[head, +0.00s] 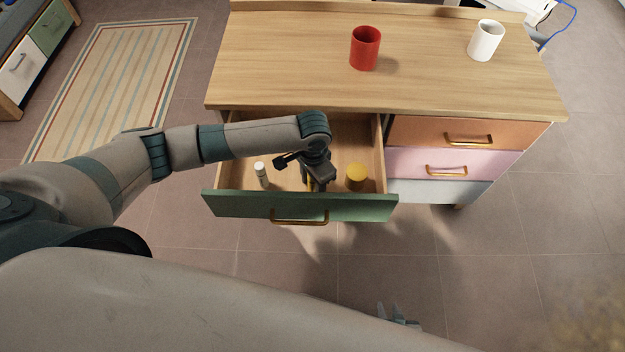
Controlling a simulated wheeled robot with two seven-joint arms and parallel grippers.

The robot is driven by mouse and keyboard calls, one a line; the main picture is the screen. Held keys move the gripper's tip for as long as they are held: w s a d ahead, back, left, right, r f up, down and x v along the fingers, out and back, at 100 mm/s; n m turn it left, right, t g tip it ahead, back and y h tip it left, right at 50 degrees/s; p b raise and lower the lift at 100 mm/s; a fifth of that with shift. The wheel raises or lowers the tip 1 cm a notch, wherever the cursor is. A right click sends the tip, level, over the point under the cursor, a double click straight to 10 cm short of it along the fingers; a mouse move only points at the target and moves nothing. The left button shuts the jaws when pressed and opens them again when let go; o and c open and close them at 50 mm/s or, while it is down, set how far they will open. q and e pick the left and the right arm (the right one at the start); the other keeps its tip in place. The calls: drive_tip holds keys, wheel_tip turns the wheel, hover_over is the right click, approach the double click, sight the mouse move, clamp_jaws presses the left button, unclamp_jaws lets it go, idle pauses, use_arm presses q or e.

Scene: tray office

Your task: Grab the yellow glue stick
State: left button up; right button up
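A green-fronted drawer (240,206) stands open under the desk top. My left gripper (316,184) reaches down into it from above. A small bit of yellow (309,186) shows at its fingertips; it may be the yellow glue stick, mostly hidden by the gripper and drawer front. I cannot tell whether the fingers are closed on it. A short, wide yellow round object (356,176) stands to the right of the gripper in the drawer. A small white-capped object (261,171) stands to the left. Part of my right gripper (398,316) shows low in the view; its opening is unclear.
A red mug (365,48) and a white mug (486,40) stand on the wooden desk top (290,60). Orange (490,134), pink (480,162) and pale grey (425,189) drawers at right are shut. A striped rug (110,85) lies at left. The floor at right is clear.

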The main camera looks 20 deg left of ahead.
use_arm(q)
clamp_jaws()
drive_tip(key=shift+r, duration=0.1)
wheel_tip(320, 180, up, 10)
drive_tip(key=shift+f, duration=0.1)
idle(0.4)
